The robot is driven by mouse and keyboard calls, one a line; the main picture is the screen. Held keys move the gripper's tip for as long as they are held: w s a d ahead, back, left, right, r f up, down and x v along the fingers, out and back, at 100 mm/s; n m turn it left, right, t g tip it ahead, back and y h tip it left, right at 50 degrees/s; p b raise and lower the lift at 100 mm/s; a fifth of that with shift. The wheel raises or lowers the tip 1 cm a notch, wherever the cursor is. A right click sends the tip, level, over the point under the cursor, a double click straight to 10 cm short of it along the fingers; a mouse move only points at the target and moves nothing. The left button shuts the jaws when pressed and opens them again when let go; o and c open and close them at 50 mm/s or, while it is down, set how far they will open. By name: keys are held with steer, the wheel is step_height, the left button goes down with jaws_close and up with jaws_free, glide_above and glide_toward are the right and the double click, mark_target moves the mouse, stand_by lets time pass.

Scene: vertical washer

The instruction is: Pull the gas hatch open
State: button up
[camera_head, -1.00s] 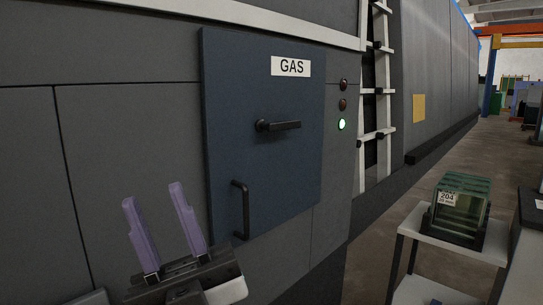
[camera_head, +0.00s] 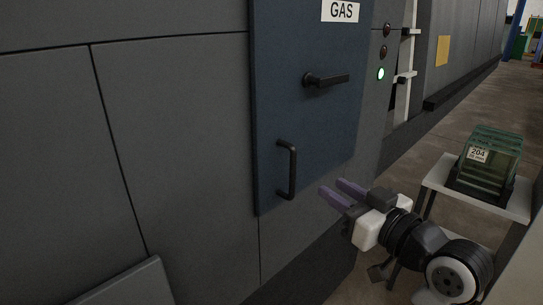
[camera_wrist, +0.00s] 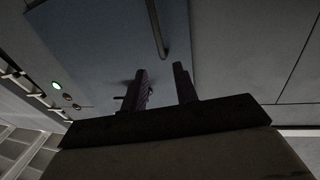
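The gas hatch (camera_head: 312,110) is a blue-grey panel with a GAS label, set in the dark grey machine wall, and it looks shut. It bears a black lever handle (camera_head: 327,79), lying about level, and below it a black upright bow handle (camera_head: 287,170). My gripper (camera_head: 334,186), with two purple fingers, is to the right of the bow handle, its fingers pointing at it but apart. The fingers are parted with nothing between them. In the wrist view, the hatch (camera_wrist: 100,45) fills the background and the bow handle (camera_wrist: 157,30) shows beyond the fingers.
Two dark lamps and a lit green lamp (camera_head: 381,74) are right of the hatch. A white stand (camera_head: 510,208) with a stack of glass panes (camera_head: 487,165) is at the right. A grey slab (camera_head: 125,285) is at the lower left. Floor is clear along the machine.

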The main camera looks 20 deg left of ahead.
steer(key=p, duration=0.4)
glide_above(291, 194)
steer(key=shift+w+a, duration=0.1)
steer(key=shift+w, duration=0.25)
jaws_close()
